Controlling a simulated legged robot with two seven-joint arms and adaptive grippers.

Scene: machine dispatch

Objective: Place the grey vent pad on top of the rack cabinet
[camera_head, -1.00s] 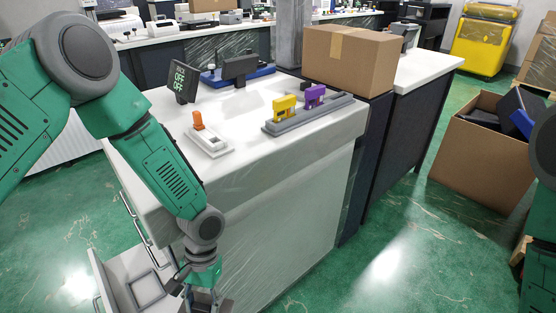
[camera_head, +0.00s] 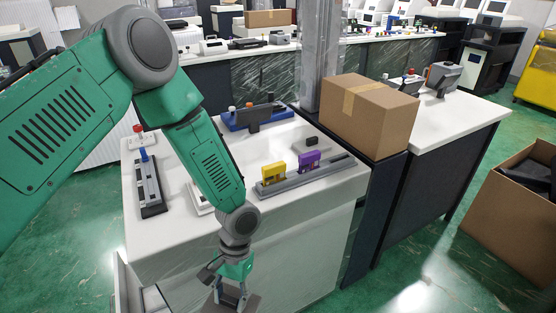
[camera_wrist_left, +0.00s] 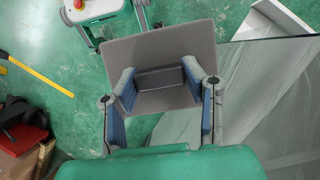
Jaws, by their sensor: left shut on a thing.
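The grey vent pad (camera_wrist_left: 150,48) is a flat square plate with a raised block in its middle. My left gripper (camera_wrist_left: 158,80) is shut on that block, with a blue-grey finger on each side. In the head view my left gripper (camera_head: 232,296) is low in front of the white counter, and only a small part of the pad (camera_head: 250,304) shows at the bottom edge. I cannot tell for sure which unit is the rack cabinet; a dark cabinet (camera_head: 487,48) stands at the back right. My right gripper is not in view.
The white counter (camera_head: 185,240) carries a grey rail (camera_head: 310,178) with yellow and purple blocks, and a blue-based device (camera_head: 255,116). A closed cardboard box (camera_head: 368,115) stands beside it. An open carton (camera_head: 500,225) sits on the green floor at right.

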